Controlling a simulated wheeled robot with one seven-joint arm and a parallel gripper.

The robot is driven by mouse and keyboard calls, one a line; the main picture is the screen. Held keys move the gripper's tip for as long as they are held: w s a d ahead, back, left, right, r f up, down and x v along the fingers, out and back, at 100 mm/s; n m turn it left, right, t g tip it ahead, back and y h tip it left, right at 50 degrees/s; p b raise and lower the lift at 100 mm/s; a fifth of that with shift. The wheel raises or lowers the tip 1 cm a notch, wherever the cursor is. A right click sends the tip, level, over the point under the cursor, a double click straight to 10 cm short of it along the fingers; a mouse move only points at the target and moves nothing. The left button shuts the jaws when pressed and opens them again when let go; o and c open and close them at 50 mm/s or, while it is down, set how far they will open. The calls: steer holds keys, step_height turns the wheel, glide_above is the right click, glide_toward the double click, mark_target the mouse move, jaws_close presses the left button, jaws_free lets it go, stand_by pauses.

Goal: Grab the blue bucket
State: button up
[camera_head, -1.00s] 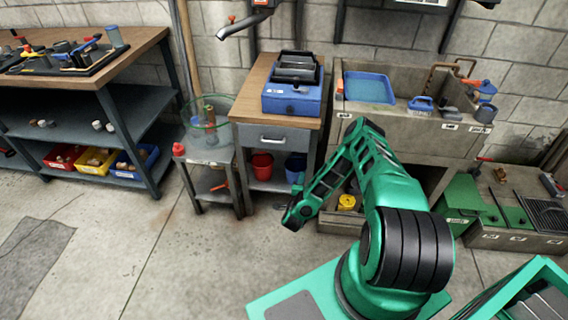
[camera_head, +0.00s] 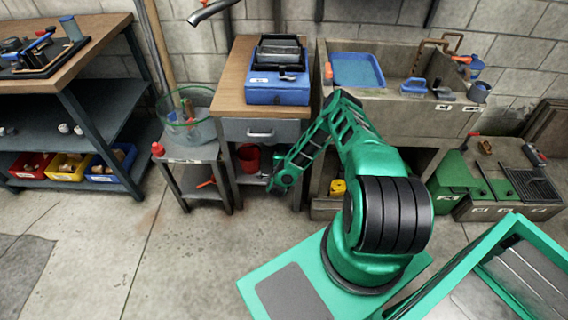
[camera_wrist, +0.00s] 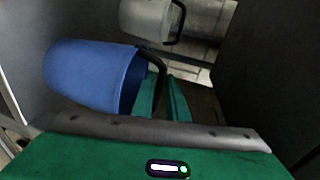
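The blue bucket (camera_wrist: 95,75) is in the wrist view, left of centre, with its dark handle (camera_wrist: 163,72) extending from its rim. My gripper (camera_wrist: 164,90) has its two green fingers apart beside the bucket's mouth. The handle runs into the gap between the fingers; whether they touch it I cannot tell. In the head view my gripper (camera_head: 275,185) is low in front of the open lower bay of the drawer cabinet. There my arm hides the blue bucket.
A red bucket (camera_head: 249,158) stands in the cabinet bay (camera_head: 262,131), left of my arm. The wrist view shows a pale grey bucket (camera_wrist: 147,18) with a black handle and dark walls close on both sides. A small side table (camera_head: 190,152) stands left; the floor in front is clear.

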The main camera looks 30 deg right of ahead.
steer(key=shift+x, duration=2.35)
jaws_close()
steer(key=shift+f, duration=0.1)
